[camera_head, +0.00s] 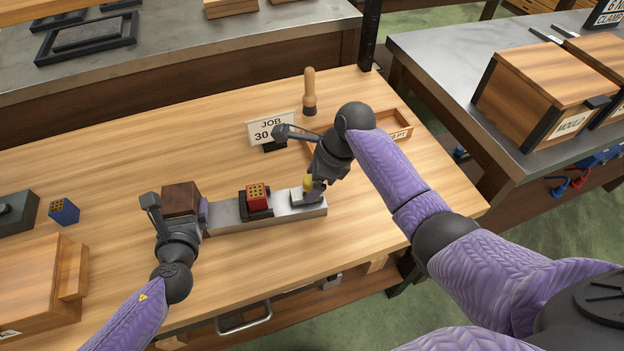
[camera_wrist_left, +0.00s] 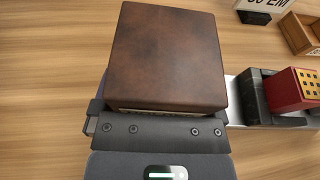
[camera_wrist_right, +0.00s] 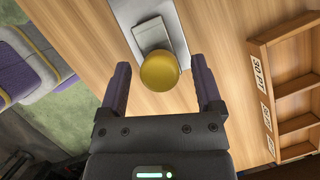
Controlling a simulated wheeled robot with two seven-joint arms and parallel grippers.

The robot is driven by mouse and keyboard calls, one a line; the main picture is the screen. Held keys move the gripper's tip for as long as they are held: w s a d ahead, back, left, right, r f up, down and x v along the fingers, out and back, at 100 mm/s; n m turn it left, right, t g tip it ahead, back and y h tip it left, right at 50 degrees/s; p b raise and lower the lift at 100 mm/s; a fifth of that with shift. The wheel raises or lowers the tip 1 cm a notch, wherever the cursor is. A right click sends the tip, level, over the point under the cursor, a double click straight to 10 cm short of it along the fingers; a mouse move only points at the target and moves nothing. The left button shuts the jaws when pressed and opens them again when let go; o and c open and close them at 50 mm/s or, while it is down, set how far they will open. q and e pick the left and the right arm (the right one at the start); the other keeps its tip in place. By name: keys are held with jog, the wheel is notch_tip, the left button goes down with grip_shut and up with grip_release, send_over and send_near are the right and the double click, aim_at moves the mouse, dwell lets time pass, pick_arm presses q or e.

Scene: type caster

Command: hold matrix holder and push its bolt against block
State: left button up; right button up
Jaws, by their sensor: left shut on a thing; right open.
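The matrix holder is a long grey metal bar (camera_head: 229,213) on the bench, with a brown block-shaped end (camera_head: 181,198), also large in the left wrist view (camera_wrist_left: 167,55). A red block (camera_head: 257,194) with a yellow dotted top sits in a dark seat partway along it; it also shows in the left wrist view (camera_wrist_left: 296,91). The bolt, a grey slider with a yellow knob (camera_wrist_right: 160,71), is at the bar's right end. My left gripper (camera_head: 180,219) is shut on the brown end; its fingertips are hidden. My right gripper (camera_wrist_right: 161,80) is open, fingers either side of the knob, gaps visible.
A JOB sign (camera_head: 271,130), a wooden-handled tool (camera_head: 309,92) and a wooden tray (camera_head: 394,122) stand behind the bar. A blue block (camera_head: 64,211) and a wooden box (camera_head: 40,275) are at the left. Bench between the box and bar is clear.

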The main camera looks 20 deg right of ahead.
jog(key=shift+a+f, duration=0.1)
jog(key=shift+f, duration=0.25)
jog(key=shift+c, duration=0.3)
grip_shut()
send_over(274, 202)
jog(key=d, duration=0.2)
jog(key=shift+s, duration=0.4)
jog(key=shift+o, duration=0.3)
grip_release()
jog(key=shift+d, duration=0.1)
jog(key=shift+r, duration=0.1)
